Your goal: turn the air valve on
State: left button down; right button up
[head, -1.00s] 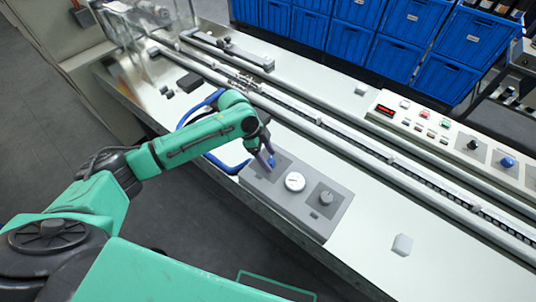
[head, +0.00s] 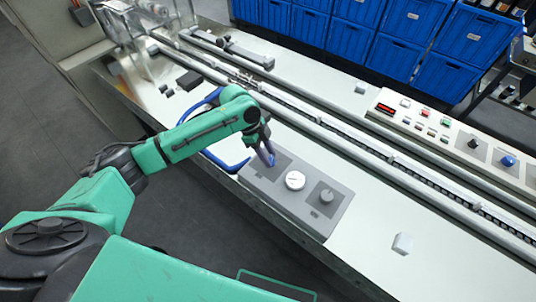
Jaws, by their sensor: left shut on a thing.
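A grey panel (head: 313,224) lies on the near edge of the machine's white top. On it are a round white gauge (head: 295,180) in the middle and a grey knob (head: 326,196) to its right. The blue air valve handle (head: 272,160) is at the panel's left end, mostly hidden by my fingers. My left gripper (head: 269,155) comes down on the valve and is shut on its handle. The exact angle of the handle is hard to see. My right gripper is not in view.
A blue hose (head: 215,160) loops beside the panel, under my left arm. A long conveyor rail (head: 350,142) runs behind the panel. A control panel (head: 425,125) with buttons stands at the back right, near blue crates (head: 350,50). A small white block (head: 403,243) lies right of the panel.

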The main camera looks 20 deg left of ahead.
pick_arm(q)
jog(key=m+g+b, duration=0.1)
jog(key=m, duration=0.1)
jog(key=shift+w+m, duration=0.15)
jog(key=shift+m, duration=0.15)
jog(key=m+g+b, duration=0.1)
jog(key=m, duration=0.1)
jog(key=shift+w+d+m, duration=0.1)
jog(key=shift+m, duration=0.3)
jog(key=m+g+y+b, duration=0.1)
jog(key=m+b, duration=0.1)
jog(key=m, duration=0.1)
jog(key=shift+w+d+m, duration=0.1)
jog(key=shift+m, duration=0.2)
jog(key=shift+m+g+y+b, duration=0.3)
jog(key=shift+m+b, duration=0.15)
jog(key=shift+m, duration=0.05)
jog(key=shift+r, duration=0.1)
jog(key=shift+c, duration=2.4)
grip_release()
